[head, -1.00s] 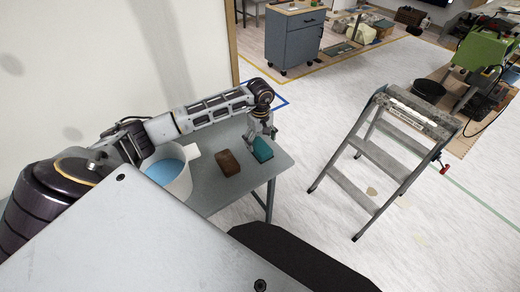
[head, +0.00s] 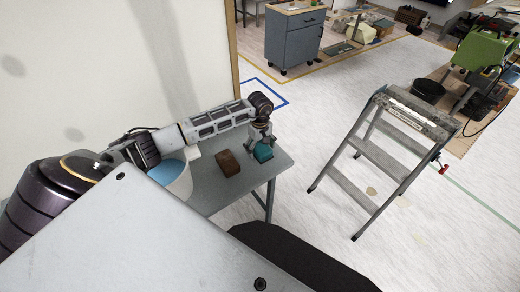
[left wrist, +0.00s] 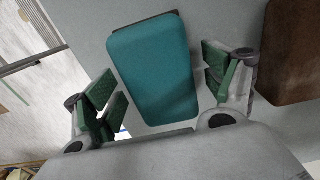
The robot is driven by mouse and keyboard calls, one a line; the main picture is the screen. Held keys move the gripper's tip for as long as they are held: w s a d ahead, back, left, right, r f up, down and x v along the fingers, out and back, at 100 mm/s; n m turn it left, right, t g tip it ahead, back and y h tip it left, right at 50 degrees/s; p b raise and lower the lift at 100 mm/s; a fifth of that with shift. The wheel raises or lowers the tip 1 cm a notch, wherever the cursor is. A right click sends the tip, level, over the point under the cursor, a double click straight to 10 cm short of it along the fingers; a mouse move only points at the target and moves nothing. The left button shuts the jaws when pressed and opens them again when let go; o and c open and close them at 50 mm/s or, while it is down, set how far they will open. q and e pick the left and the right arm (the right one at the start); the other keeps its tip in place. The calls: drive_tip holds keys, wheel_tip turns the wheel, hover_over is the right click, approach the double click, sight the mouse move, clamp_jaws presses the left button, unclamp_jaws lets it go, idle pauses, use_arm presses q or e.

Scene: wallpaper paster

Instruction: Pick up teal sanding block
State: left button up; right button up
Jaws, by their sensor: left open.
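The teal sanding block (head: 263,153) lies on the grey table (head: 208,192) near its far right edge. My left gripper (head: 261,143) is directly above it and partly hides it in the head view. In the left wrist view the teal block (left wrist: 153,65) lies between the two open fingers of the left gripper (left wrist: 162,90), with a gap on each side. I cannot tell how far down the fingertips reach beside it. My right gripper is not in view.
A brown block (head: 229,163) lies left of the teal one, and it also shows in the left wrist view (left wrist: 292,50). A white bucket with blue contents (head: 178,178) stands on the table's left. A step ladder (head: 385,150) stands on the floor to the right.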

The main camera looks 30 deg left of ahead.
use_arm(q)
drive_tip(key=shift+f, duration=0.2)
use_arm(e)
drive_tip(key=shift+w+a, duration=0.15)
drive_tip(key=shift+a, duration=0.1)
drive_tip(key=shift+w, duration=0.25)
